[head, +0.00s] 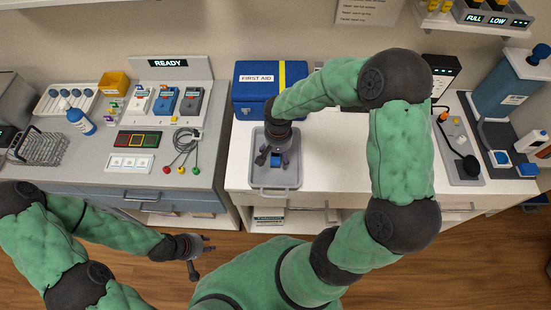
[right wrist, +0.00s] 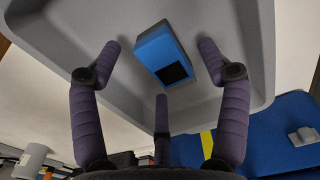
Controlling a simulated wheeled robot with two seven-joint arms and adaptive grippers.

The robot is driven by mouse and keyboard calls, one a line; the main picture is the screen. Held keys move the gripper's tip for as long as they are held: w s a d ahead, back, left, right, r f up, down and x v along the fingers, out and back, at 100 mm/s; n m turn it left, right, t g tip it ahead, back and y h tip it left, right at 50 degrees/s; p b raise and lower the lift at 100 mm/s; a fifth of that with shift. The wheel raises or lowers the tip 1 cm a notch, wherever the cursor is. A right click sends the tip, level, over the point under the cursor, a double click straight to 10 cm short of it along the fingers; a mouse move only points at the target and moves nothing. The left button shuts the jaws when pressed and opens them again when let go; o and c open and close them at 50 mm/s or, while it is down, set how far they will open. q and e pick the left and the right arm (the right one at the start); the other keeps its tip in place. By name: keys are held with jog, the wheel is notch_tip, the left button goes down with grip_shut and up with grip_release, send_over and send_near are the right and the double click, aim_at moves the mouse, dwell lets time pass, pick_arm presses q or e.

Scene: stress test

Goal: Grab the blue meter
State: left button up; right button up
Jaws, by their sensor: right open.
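A small blue block-shaped device with a dark screen, which looks like the blue meter (right wrist: 158,48), lies in a grey tray (right wrist: 40,35). In the head view the meter (head: 276,160) is partly hidden by my right gripper (head: 271,156), which is over the tray (head: 283,181). In the right wrist view my right gripper (right wrist: 160,65) is open, its three purple fingers spread around the meter with visible gaps; I see no grip on it. My left gripper (head: 200,254) is low at the left, in front of the counter, fingers apart and empty.
A blue first aid box (head: 256,106) stands just behind the tray. More handheld devices, one with a blue body (head: 165,104), stand at a "READY" rack (head: 200,66) on the left counter. The white counter right of the tray (head: 330,170) is partly clear.

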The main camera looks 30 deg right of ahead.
jog(key=c, duration=1.3)
jog(key=shift+o, duration=0.2)
